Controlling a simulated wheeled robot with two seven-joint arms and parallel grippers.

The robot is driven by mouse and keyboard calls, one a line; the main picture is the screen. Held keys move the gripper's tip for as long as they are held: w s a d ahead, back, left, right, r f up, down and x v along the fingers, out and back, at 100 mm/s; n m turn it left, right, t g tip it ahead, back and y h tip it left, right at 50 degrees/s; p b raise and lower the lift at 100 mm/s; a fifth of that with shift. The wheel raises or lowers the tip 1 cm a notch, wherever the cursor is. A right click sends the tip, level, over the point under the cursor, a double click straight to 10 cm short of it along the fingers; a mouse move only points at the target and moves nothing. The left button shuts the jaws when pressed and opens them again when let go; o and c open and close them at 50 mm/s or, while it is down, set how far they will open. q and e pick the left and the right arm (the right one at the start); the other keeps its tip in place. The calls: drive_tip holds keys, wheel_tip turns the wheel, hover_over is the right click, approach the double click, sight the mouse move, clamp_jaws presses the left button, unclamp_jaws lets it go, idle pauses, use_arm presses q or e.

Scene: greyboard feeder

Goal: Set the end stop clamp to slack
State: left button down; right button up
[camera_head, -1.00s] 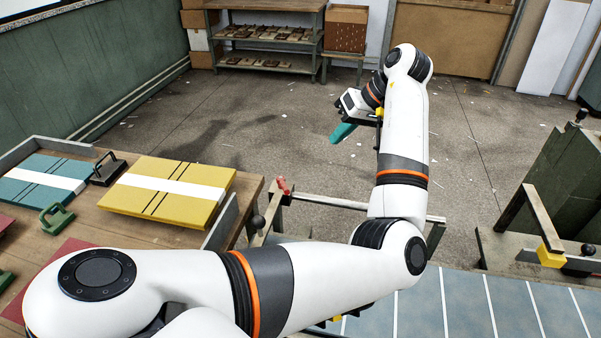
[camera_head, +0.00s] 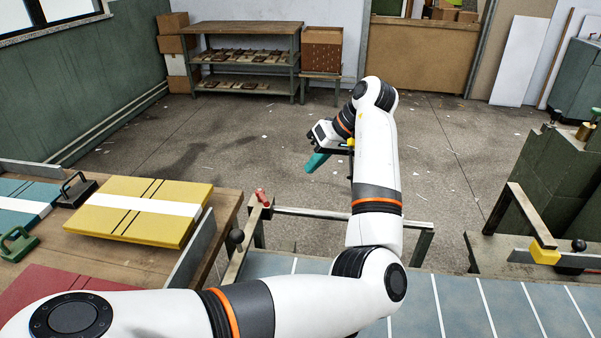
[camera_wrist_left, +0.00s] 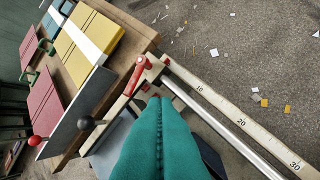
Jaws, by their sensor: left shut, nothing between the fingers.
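The end stop clamp shows as a small red lever (camera_head: 262,198) at the far end of a wooden bar beside the table's right edge. In the left wrist view the red lever (camera_wrist_left: 141,64) sits on the bar beside a ruled rail (camera_wrist_left: 235,118). My left gripper (camera_head: 312,166) has teal fingers and is shut and empty, apart from the lever. In the left wrist view its closed fingertips (camera_wrist_left: 160,101) appear just below the lever. My right gripper is not in view.
A black ball knob (camera_head: 237,236) sits on the bar nearer me. The wooden table (camera_head: 223,205) holds a yellow board stack (camera_head: 120,222) and a green handle (camera_head: 15,245). A red ball knob (camera_wrist_left: 35,141) shows in the wrist view. Open floor lies beyond the rail.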

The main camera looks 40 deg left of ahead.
sight(263, 201)
use_arm(q)
drive_tip(key=s+a+f, duration=0.5)
drive_tip(key=a+f, duration=0.1)
drive_tip(key=f, duration=0.2)
drive_tip(key=shift+s, duration=0.2)
drive_tip(key=shift+a+p, duration=0.15)
drive_tip(key=shift+p, duration=0.15)
